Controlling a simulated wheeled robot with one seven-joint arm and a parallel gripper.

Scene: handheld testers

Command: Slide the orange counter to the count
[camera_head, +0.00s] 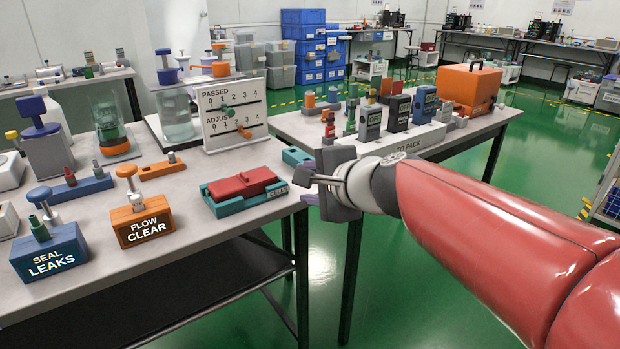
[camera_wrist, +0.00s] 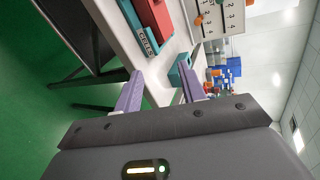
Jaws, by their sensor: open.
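The counter board (camera_head: 235,120) is a white upright panel with a PASSED row and an ADJUST row, each numbered from 0 to 4. A green knob (camera_head: 229,111) sits near the middle of the upper row. The orange counter (camera_head: 246,133) is a knob lower on the board, right of the middle; its exact number is hard to read. In the wrist view the board (camera_wrist: 222,18) is at the top, with an orange knob (camera_wrist: 198,20) on it. My gripper (camera_head: 305,178) is open and empty, right of the board and apart from it. Its purple fingers (camera_wrist: 161,88) show in the wrist view.
A red block on a teal CELLS tray (camera_head: 226,208) lies at the bench edge in front of the board. A small teal block (camera_head: 296,157) is near my gripper. FLOW CLEAR (camera_head: 143,221) and SEAL LEAKS (camera_head: 50,254) blocks stand front left. A second bench holds testers (camera_head: 370,122).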

